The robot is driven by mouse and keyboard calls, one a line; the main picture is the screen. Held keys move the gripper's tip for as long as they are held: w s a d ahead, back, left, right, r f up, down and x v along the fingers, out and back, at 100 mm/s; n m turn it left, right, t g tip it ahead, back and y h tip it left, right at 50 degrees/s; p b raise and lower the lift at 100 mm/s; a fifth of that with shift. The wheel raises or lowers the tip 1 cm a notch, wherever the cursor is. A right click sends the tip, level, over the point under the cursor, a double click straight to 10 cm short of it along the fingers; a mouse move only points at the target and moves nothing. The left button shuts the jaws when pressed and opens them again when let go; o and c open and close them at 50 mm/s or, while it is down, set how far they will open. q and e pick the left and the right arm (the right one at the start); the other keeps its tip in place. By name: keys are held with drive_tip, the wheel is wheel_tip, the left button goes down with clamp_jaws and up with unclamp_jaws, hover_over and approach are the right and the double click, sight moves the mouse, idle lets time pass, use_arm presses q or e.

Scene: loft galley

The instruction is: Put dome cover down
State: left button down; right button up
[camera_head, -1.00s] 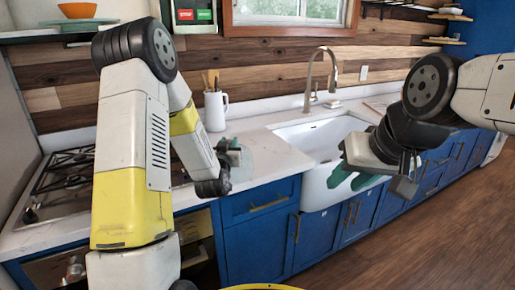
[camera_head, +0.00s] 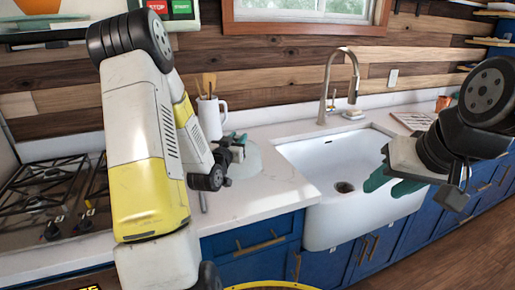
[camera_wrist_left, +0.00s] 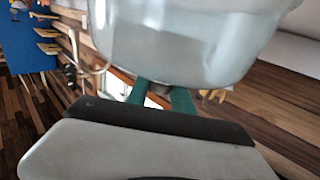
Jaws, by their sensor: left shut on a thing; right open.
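The dome cover (camera_head: 246,162) is clear, pale glass and sits at the counter (camera_head: 270,188) between the stove and the sink. In the left wrist view the dome cover (camera_wrist_left: 180,40) fills the top middle, in front of the green fingertips. My left gripper (camera_head: 233,143) is shut on it; the arm hides part of the dome. I cannot tell whether its rim touches the counter. My right gripper (camera_head: 388,181) is open and empty, over the front right of the sink.
A white sink (camera_head: 335,165) with a tall faucet (camera_head: 340,85) is right of the dome. A white utensil jug (camera_head: 211,118) stands behind it. A gas stove (camera_head: 50,200) lies to the left. Bare counter lies in front of the dome.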

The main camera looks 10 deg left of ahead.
use_arm(q)
drive_tip(key=w+d+f, duration=0.2)
drive_tip(key=w+f, duration=0.2)
drive_tip(key=w, duration=0.7)
drive_tip(key=shift+w+f, duration=0.3)
drive_tip(key=shift+w, duration=0.05)
drive_tip(key=shift+f, duration=0.15)
drive_tip(key=c, duration=1.1)
unclamp_jaws()
